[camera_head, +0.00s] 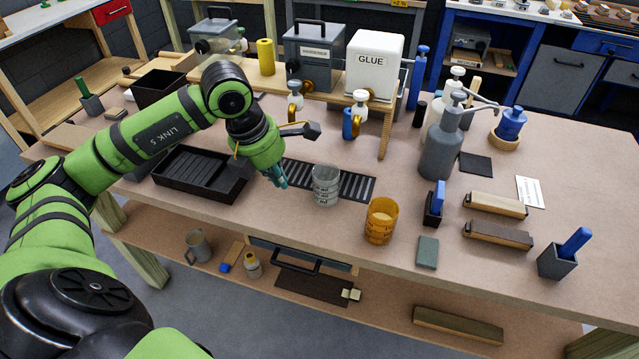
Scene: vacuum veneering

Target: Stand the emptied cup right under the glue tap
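A clear graduated cup (326,186) stands upright on the dark slotted grate (357,187). An amber graduated cup (381,220) stands upright on the bench to its right. I cannot tell which is the emptied one. The white GLUE tank (375,65) is on a raised wooden shelf. Its tap (360,108) has a white knob and hangs at the shelf's front, away from both cups. My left gripper (278,177) points down just left of the clear cup, apparently apart from it. Its teal fingertips are small here, so their opening is unclear. My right gripper is out of view.
A grey hardener tank (314,58) with its tap (295,97) stands left of the glue. A black tray (201,174) lies left of the grate. A grey pump bottle (441,148) and wood blocks (496,205) are at the right. Bench (300,235) in front is clear.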

